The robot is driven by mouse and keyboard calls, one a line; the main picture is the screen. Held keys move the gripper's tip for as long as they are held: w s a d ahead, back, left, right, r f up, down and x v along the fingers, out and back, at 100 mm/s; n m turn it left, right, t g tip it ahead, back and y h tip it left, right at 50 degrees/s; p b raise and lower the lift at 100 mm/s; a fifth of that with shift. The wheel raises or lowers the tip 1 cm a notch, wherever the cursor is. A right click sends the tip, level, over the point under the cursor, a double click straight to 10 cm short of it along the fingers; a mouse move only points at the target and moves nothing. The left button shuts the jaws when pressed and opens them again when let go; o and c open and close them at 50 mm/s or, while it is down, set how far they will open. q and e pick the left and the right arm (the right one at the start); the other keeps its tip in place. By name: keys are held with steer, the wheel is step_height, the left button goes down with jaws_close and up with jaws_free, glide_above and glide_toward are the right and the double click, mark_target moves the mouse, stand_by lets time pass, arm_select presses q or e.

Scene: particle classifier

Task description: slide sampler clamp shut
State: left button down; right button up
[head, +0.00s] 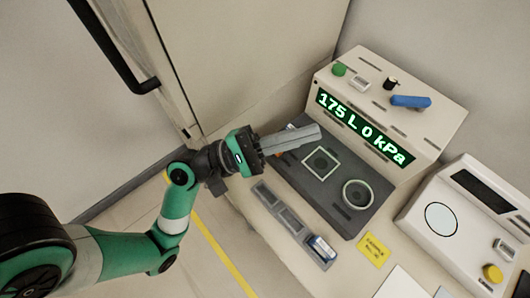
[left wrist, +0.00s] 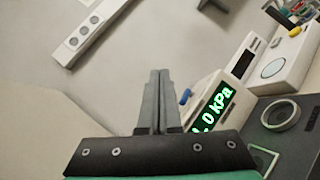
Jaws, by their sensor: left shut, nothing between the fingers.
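My left gripper (head: 318,131) has its two grey fingers pressed together, with nothing between them. It reaches in from the left, above the dark deck (head: 336,192) of the classifier, near the deck's back left end. A small part with orange on it (head: 278,154) shows beside the fingers, mostly hidden by them; I cannot tell whether it is the sampler clamp or whether they touch. In the left wrist view the shut fingers (left wrist: 159,76) point away from the camera, and the deck (left wrist: 290,140) lies at right. My right gripper is not in view.
The display housing (head: 440,115) reads "175 L 0 kPa" and carries a blue handle (head: 410,101) and a green knob (head: 339,69). A grey strip (head: 290,220) and yellow label (head: 374,250) lie in front. A white instrument (head: 470,220) stands at right. A cabinet (head: 240,50) rises behind.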

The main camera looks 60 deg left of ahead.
arm_select(q)
steer(key=s+a+f+n+y+b, duration=0.1)
steer(key=s+a+f+n+y, duration=0.1)
steer(key=s+f+n+y, duration=0.2)
steer(key=s+a+f+n+g+y+b, duration=0.1)
steer(key=s+a+f+n+y+b, duration=0.1)
steer(key=f+n, duration=0.6)
steer(key=s+a+f+n+g+y+b, duration=0.1)
steer(key=s+a+f+n+y, duration=0.3)
steer(key=s+f, duration=0.4)
step_height(320, 180, down, 4)
steer(key=shift+s+a+f+n+y+b, duration=0.1)
steer(key=shift+n+y+b, duration=0.1)
steer(key=shift+n+y, duration=0.35)
steer(key=shift+s+n+y+b, duration=0.1)
steer(key=shift+n+y+b, duration=0.2)
steer(key=shift+y, duration=0.45)
steer(key=shift+w, duration=0.1)
